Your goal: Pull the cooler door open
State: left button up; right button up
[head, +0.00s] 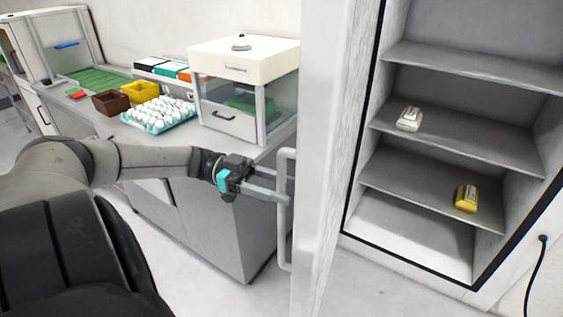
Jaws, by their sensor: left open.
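The cooler door (327,150) stands open in the middle of the head view, seen almost edge-on. Its pale vertical handle (284,240) is on the door's left side. My left gripper (283,192) is open at the upper part of the handle, with its fingers reaching to the bar. I cannot tell whether the fingers touch it. The cooler (395,225) is at the right, with its inside and shelves showing. My right gripper is not in view.
A white carton (408,119) and a yellow carton (466,198) sit on the cooler's shelves. Left of the door, a grey counter (185,135) holds an egg tray (158,127), a brown box (109,102) and a yellow box (141,90). Bare floor (350,280) shows below the cooler.

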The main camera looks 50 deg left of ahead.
pick_arm(q)
jog(key=b+v, duration=0.6)
jog(key=v, duration=0.9)
jog(key=shift+b, duration=0.4)
jog(key=shift+a, duration=0.1)
